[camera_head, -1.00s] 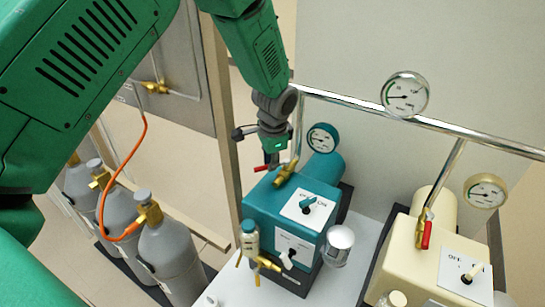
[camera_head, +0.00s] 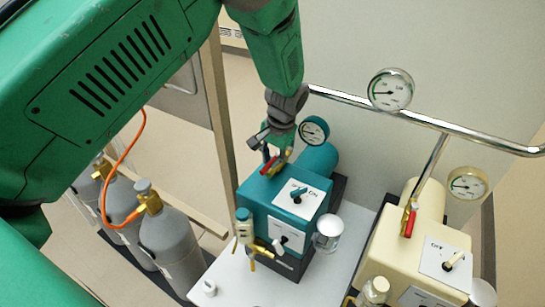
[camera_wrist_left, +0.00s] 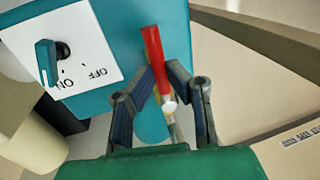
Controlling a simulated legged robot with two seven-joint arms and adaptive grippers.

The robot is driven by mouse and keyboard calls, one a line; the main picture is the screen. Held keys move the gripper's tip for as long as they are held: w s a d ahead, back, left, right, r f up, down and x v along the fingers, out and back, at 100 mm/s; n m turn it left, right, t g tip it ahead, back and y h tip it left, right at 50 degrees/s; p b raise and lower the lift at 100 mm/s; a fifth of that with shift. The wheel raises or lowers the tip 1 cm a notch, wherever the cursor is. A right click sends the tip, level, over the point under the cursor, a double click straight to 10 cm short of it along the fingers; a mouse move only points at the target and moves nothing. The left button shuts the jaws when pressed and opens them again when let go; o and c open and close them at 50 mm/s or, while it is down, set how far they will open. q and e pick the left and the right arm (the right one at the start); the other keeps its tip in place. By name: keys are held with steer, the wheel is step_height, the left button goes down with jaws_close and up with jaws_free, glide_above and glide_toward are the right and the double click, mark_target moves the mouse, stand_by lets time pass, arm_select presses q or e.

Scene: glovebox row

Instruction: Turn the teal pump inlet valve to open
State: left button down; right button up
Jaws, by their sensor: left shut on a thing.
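The teal pump (camera_head: 258,196) stands on a white bench. Its inlet valve (camera_head: 283,160) is a brass body at the back top with a red lever handle (camera_head: 269,164). The red handle also shows in the left wrist view (camera_wrist_left: 154,48), between the fingers. My left gripper (camera_head: 272,153) is shut on the red handle, coming from above and behind the pump. Its two fingers show in the left wrist view (camera_wrist_left: 164,88). In the head view the handle slants close beside the brass body, and the gripper partly hides the valve. My right gripper is not in view.
A teal gauge (camera_head: 314,130) stands close right of my gripper. A cream pump (camera_head: 385,243) with its own red lever (camera_head: 410,222) is to the right. A chrome pipe (camera_head: 450,128) runs behind. Grey gas cylinders (camera_head: 170,235) stand at left.

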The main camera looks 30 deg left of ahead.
arm_select(q)
steer(key=shift+s+f, duration=0.5)
steer(key=shift+s, duration=0.1)
steer(key=shift+d, duration=0.1)
steer(key=c, duration=1.7)
jaws_free()
steer(key=shift+o, duration=0.7)
steer(key=shift+w, duration=0.1)
steer(key=shift+w+r, duration=0.1)
steer(key=shift+w+r, duration=0.1)
steer(key=shift+r, duration=0.2)
steer(key=v, duration=1.1)
